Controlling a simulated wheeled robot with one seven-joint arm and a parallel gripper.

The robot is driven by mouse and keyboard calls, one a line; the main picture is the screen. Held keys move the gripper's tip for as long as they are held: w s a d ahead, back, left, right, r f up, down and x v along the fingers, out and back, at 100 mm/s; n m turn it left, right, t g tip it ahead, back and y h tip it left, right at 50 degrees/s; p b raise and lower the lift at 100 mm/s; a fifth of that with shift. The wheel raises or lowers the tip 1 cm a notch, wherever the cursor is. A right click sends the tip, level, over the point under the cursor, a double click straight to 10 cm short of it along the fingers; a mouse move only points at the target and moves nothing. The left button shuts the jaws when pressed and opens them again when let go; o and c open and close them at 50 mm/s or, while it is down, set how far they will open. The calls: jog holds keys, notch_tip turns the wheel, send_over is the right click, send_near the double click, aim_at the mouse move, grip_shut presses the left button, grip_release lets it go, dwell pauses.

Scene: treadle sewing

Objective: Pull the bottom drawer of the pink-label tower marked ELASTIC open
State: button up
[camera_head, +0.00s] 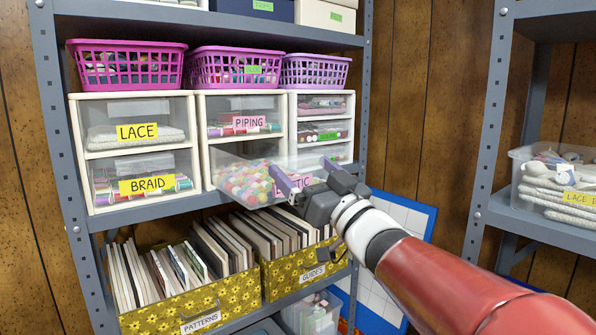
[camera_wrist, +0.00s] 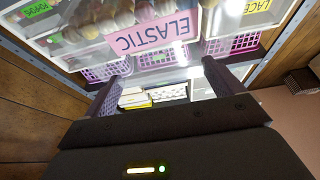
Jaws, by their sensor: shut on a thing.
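The pink-label tower (camera_head: 202,150) stands on the middle shelf between two other drawer towers. Its top drawer reads PIPING (camera_head: 249,122). Its clear bottom drawer (camera_head: 250,182), full of colourful pompoms, stands out beyond the tower's front. The exact grip point is hidden.
A yellow-label tower (camera_head: 138,155) with LACE and BRAID is on the left, a green-label tower (camera_head: 323,125) on the right; both look closed. Purple baskets (camera_head: 235,69) sit above. Yellow file boxes (camera_head: 192,305) stand below the drawer. Another shelf unit (camera_head: 487,150) rises at right.

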jog(key=o, duration=1.1)
jog(key=shift+c, duration=0.2)
jog(key=v, duration=0.7)
jog(key=shift+s+d+f, duration=0.15)
jog(key=shift+s+d, duration=0.05)
jog(key=shift+s, duration=0.1)
